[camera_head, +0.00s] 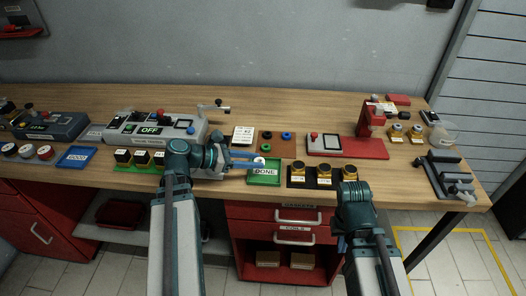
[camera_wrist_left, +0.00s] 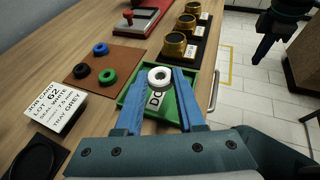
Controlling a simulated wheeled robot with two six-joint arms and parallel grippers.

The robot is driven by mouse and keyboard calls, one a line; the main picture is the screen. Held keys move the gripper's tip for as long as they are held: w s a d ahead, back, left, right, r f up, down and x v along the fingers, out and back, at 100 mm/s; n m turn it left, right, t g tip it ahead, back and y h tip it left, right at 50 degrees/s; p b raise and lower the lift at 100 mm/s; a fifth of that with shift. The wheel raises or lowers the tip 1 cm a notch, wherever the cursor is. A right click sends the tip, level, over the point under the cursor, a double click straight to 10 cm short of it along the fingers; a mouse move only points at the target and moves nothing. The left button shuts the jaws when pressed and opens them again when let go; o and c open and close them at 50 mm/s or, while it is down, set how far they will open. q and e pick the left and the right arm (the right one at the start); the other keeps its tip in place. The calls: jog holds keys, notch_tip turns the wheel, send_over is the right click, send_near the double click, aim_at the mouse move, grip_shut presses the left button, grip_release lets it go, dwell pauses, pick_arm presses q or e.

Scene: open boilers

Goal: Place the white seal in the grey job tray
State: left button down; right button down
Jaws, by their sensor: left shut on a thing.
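The white seal (camera_wrist_left: 159,77) is a thick ring, held between the blue fingertips of my left gripper (camera_wrist_left: 160,82) in the left wrist view. In the head view, my left gripper (camera_head: 258,160) has the seal at its tips over the green tray (camera_head: 264,181) marked DONE. The green tray also shows under the fingers in the left wrist view (camera_wrist_left: 188,106).
A white job card (camera_head: 243,134) reading seal white, tray grey stands left of a brown mat (camera_wrist_left: 85,68) with black, blue and green rings. A blue tray (camera_head: 77,157) lies far left.

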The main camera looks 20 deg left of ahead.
pick_arm(q)
jog(key=shift+s+a+r, duration=0.1)
jog(key=shift+s+a, duration=0.15)
jog(key=shift+s, duration=0.6)
